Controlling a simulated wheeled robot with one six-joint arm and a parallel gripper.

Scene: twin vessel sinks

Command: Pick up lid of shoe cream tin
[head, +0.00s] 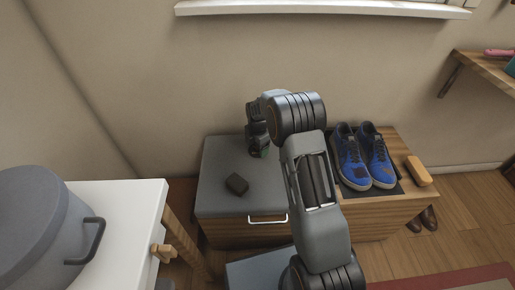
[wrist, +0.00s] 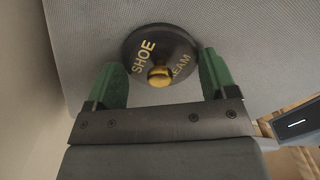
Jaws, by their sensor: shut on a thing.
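The lid of the shoe cream tin (wrist: 140,46) is round and dark with gold "SHOE" and partly covered "CREAM" lettering and a gold knob in the middle. In the wrist view it sits between the two green fingers of my gripper (wrist: 161,80), which is shut on it. Whether the lid is apart from the tin below cannot be told; the tin body is hidden. In the head view my gripper (head: 262,154) is low over the grey bench top, and the lid is not clearly visible there.
A white table (head: 128,222) with a large grey pot (head: 40,225) is at left.

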